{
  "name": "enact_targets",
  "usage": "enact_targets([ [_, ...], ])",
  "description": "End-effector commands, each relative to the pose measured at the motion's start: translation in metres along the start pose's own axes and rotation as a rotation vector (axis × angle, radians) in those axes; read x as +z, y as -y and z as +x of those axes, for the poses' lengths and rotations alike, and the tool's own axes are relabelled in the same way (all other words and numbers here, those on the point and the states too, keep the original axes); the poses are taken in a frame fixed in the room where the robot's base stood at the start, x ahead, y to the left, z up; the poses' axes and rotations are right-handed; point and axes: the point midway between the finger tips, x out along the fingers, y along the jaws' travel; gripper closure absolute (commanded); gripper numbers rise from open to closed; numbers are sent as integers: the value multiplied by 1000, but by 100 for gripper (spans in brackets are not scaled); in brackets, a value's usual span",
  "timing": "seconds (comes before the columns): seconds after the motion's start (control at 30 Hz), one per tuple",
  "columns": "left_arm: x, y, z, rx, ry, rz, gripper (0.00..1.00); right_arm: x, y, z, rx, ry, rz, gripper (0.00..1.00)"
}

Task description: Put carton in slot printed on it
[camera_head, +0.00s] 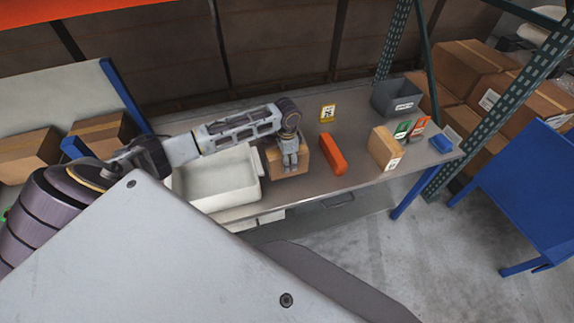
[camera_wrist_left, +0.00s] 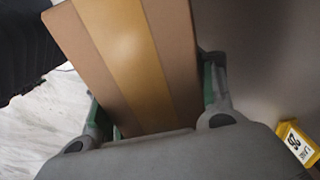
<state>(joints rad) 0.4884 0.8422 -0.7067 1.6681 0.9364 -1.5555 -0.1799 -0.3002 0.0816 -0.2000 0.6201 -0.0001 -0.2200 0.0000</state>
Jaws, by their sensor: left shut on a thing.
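My left gripper (camera_head: 289,162) points down at the table and is shut on a brown carton (camera_head: 303,158), beside the white tray. In the left wrist view the same carton (camera_wrist_left: 130,45), with a tan tape strip along it, sits between the two fingers. Any print on the held carton is hidden. I cannot tell whether it touches the table. No slot can be made out clearly. My right gripper is not in view.
A white tray (camera_head: 256,186) lies left of the carton. To the right are an orange-red block (camera_head: 333,155), another carton (camera_head: 383,147), green (camera_head: 403,129) and red (camera_head: 419,124) cards, a grey bin (camera_head: 385,99) and a blue item (camera_head: 442,144). The metal table (camera_head: 352,128) has bare patches between them.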

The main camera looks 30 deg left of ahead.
Motion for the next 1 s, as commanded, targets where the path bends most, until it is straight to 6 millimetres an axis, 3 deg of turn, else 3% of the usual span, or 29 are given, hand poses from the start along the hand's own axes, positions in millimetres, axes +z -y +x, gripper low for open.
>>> enact_targets([
  [0.3, 0, 0, 28, -1, 0, 0, 85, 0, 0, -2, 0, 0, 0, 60],
  [0.73, 0, 0, 32, -1, 0, 0, 85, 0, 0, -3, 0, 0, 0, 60],
  [0.77, 0, 0, 33, 0, 1, 0, 44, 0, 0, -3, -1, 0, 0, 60],
  [0.93, 0, 0, 33, 0, 1, 0, 23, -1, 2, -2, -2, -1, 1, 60],
  [1.0, 0, 0, 33, 0, 1, 0, 23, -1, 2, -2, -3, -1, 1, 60],
])
